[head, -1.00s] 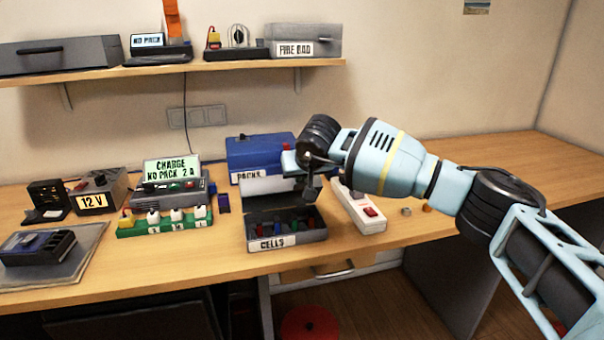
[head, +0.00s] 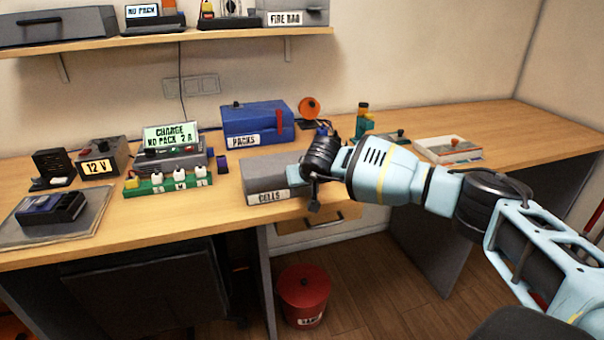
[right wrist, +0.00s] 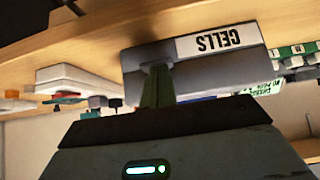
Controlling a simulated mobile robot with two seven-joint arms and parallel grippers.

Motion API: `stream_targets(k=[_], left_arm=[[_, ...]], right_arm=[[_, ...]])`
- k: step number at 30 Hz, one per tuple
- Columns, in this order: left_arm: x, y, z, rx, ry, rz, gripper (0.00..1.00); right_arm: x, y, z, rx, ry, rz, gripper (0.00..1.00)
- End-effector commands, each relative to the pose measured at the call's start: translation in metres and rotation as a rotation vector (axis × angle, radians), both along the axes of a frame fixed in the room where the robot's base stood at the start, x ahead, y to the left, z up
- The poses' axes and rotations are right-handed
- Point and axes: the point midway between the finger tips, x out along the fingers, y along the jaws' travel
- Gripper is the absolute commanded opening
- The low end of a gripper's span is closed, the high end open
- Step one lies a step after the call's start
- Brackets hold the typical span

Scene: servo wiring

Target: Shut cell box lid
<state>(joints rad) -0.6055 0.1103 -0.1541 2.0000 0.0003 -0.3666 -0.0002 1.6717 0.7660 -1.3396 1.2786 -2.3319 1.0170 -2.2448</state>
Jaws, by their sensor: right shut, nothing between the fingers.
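The grey cell box (head: 268,178) with the "CELLS" label stands near the front edge of the table in the head view. Its lid is down over the box and its inside is hidden. In the right wrist view the box (right wrist: 200,57) shows upside down with its label. My right gripper (head: 314,205) is at the right front corner of the box, fingers pointing down. In the right wrist view its shut fingers (right wrist: 157,85) are right by the box front, with nothing between them. I cannot tell if they touch it. My left gripper is not in view.
A blue "PACKS" box (head: 250,122) stands behind the cell box. The charger (head: 170,155) and a green strip with several plugs (head: 168,183) are to the left. A white tray (head: 448,150) lies at the right. A red bin (head: 303,295) stands on the floor below.

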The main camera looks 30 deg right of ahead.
Motion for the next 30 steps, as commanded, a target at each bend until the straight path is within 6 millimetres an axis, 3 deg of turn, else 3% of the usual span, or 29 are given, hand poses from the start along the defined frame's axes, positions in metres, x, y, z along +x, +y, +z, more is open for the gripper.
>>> stream_targets(k=[12, 30], left_arm=[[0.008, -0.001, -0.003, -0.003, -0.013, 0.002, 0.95], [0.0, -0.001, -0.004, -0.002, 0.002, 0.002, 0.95]], right_arm=[[-0.002, 0.0, -0.033, -0.001, 0.016, -0.003, 0.0], [-0.002, 0.0, -0.034, 0.0, 0.019, -0.004, 0.0]])
